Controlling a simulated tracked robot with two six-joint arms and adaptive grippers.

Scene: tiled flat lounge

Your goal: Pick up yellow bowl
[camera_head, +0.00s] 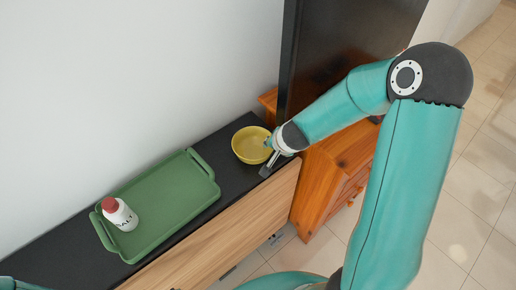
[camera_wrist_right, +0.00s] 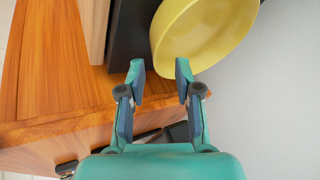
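The yellow bowl (camera_head: 252,146) stands upright on the dark top of a low cabinet, near its right end in the head view. My right gripper (camera_head: 268,158) is at the bowl's near right side. In the right wrist view the bowl (camera_wrist_right: 205,30) is at the top, and my right gripper (camera_wrist_right: 160,70) is open, its two fingers apart. The right fingertip overlaps the bowl's edge in the picture; whether it touches cannot be told. My left gripper is not in view; only a bit of teal shows at the lower left corner.
A green tray (camera_head: 165,205) lies left of the bowl, with a white salt bottle with a red cap (camera_head: 119,214) on it. A wooden cabinet (camera_head: 330,180) and a tall black panel (camera_head: 340,45) stand to the right. A pale wall runs behind.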

